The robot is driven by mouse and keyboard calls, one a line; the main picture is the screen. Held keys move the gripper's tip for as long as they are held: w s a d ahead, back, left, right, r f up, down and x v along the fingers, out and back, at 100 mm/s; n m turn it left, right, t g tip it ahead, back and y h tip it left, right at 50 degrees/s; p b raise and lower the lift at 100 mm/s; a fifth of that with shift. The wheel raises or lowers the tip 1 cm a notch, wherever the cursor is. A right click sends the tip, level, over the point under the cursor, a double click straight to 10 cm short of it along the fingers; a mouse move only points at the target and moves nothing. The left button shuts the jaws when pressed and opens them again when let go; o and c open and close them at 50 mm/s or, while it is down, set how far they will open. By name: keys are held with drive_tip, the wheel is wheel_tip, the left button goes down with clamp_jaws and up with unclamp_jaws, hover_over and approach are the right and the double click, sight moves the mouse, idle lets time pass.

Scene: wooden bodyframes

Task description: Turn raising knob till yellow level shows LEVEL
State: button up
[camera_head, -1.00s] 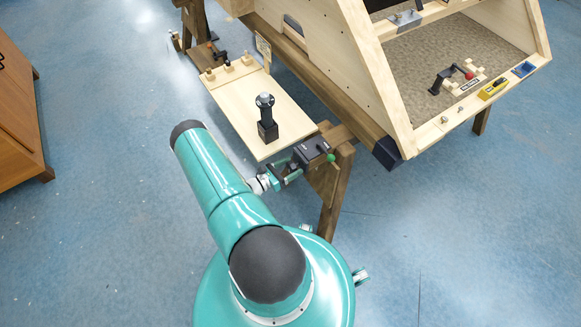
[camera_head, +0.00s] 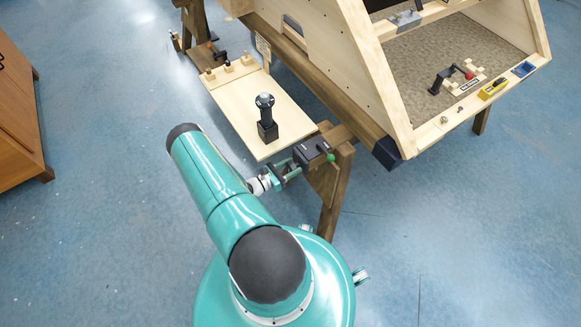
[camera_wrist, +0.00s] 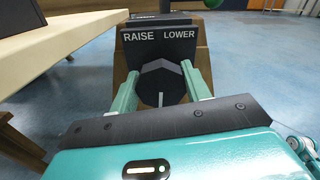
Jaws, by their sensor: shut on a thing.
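The raising knob (camera_wrist: 160,84) is a dark many-sided knob with a pale line on its lower part. It sits on a black box (camera_wrist: 158,45) marked RAISE on the left and LOWER on the right; the box also shows in the head view (camera_head: 312,152), at the end of the wooden trestle. My gripper (camera_wrist: 161,80) has its two teal fingers closed on either side of the knob. In the head view my gripper (camera_head: 287,170) is small and partly hidden beside the box. The yellow level (camera_head: 493,88) lies on the bodyframe's front edge; its reading is too small to tell.
A pale board (camera_head: 243,108) with a black post-like device (camera_head: 266,118) lies beside the box. A green-ended handle (camera_head: 331,158) sticks out at the box's right. The large wooden bodyframe (camera_head: 375,85) rises behind. Blue floor is clear on the left and front right.

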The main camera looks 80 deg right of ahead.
drive_tip(key=m, duration=0.4)
drive_tip(key=shift+a+m, duration=0.1)
drive_tip(key=shift+m, duration=0.2)
drive_tip(key=shift+f+m, duration=0.1)
drive_tip(key=shift+m, duration=2.1)
drive_tip(key=o, duration=1)
drive_tip(key=shift+c, duration=0.2)
drive_tip(key=shift+a, duration=0.15)
drive_tip(key=v, duration=1.3)
drive_tip(key=shift+w+a, duration=0.2)
drive_tip(key=shift+w, duration=0.05)
